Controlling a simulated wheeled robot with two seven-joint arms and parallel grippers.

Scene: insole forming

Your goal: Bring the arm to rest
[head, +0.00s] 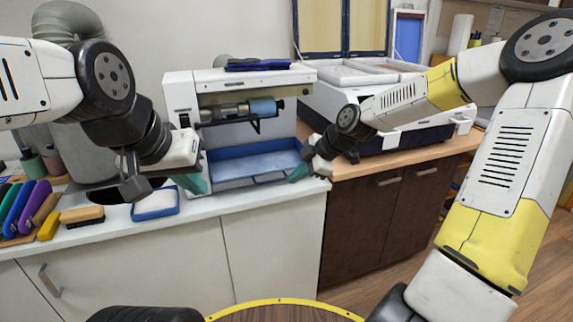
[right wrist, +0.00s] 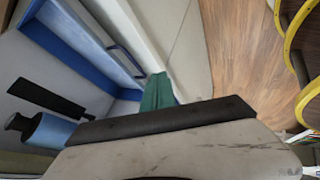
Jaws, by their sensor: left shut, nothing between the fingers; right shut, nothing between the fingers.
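My left arm comes in from the left, and its gripper (head: 196,183) with green fingertips hangs over the counter, left of the blue tray. My right arm reaches in from the right and bends back. Its gripper (head: 298,173) is at the right end of the blue tray, near the counter's front edge. In the right wrist view the green fingertips (right wrist: 158,92) are together beside the tray's handle. Both grippers are shut and hold nothing.
A white machine with a blue roller (head: 263,106) stands behind the blue tray (head: 240,166). A larger white machine (head: 400,135) is on the wooden counter at right. A small blue-rimmed dish (head: 155,204), a brush (head: 82,215) and several coloured tools (head: 22,208) lie at left.

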